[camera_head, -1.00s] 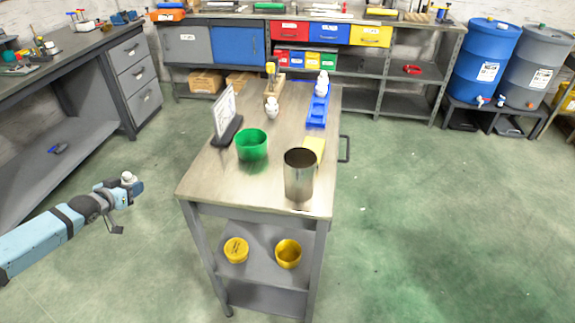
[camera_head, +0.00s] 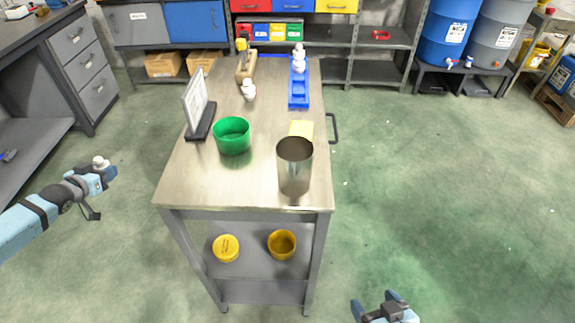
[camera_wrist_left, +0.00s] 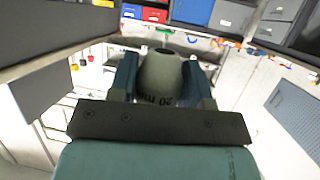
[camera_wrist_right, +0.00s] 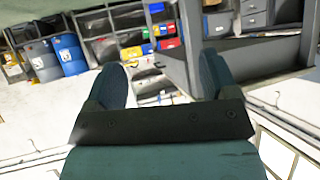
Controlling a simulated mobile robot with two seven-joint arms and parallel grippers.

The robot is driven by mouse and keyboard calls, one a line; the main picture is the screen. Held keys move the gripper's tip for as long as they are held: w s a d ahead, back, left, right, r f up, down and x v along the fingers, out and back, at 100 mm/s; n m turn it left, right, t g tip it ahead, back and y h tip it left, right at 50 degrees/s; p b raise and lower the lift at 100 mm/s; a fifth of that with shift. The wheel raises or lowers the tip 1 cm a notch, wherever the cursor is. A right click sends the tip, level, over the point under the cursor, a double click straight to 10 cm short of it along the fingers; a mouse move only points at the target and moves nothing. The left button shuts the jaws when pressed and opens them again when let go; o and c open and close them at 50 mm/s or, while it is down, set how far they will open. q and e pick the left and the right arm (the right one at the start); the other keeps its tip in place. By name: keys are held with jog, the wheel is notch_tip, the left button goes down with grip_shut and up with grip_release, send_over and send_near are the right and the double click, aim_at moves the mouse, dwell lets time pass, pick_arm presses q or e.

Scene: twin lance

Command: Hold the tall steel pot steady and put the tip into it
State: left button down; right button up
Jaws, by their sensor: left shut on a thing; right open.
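The tall steel pot (camera_head: 295,168) stands upright near the front right of the workbench (camera_head: 180,180). My left gripper (camera_head: 101,168) is off the bench's left side, shut on a small whitish tip (camera_head: 100,161). In the left wrist view the tip (camera_wrist_left: 160,78) is a rounded grey-white piece between the fingers. My right gripper (camera_head: 382,304) is low at the bottom edge, right of the bench and well away from the pot. In the right wrist view its fingers (camera_wrist_right: 165,82) are spread with nothing between them. The pot's inside bottom is hidden.
A green cup (camera_head: 232,136) stands left of the pot, with a sign holder (camera_head: 198,108) behind it. A yellow block (camera_head: 301,129) sits just behind the pot. A blue rack (camera_head: 299,90) holds white tips. A black handle (camera_head: 334,128) sticks out right.

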jog(key=shift+o, duration=1.2)
jog(key=shift+f, duration=0.15)
jog(key=shift+o, duration=0.7)
jog(key=shift+w+d, duration=0.1)
jog(key=shift+w, duration=0.1)
jog(key=m+g+y, duration=0.6)
jog(key=m+y, duration=1)
jog(key=m, duration=1.3)
send_near(299, 175)
jog(key=w+r, duration=0.2)
jog(key=w, duration=0.1)
jog(key=shift+w+a+f+n+g+h, duration=0.5)
jog(key=shift+a+f+n+g+h, duration=0.3)
jog(key=shift+a+n, duration=0.65)
jog(key=shift+w+a+f+n+g+h, duration=0.55)
jog(key=shift+a+n+g+h, duration=0.3)
jog(key=shift+a+n, duration=0.65)
jog(key=shift+w+a+f+n+g+h, duration=0.4)
jog(key=shift+a+f+n+g+h, duration=0.6)
jog(key=shift+a, duration=0.75)
jog(key=shift+r, duration=0.25)
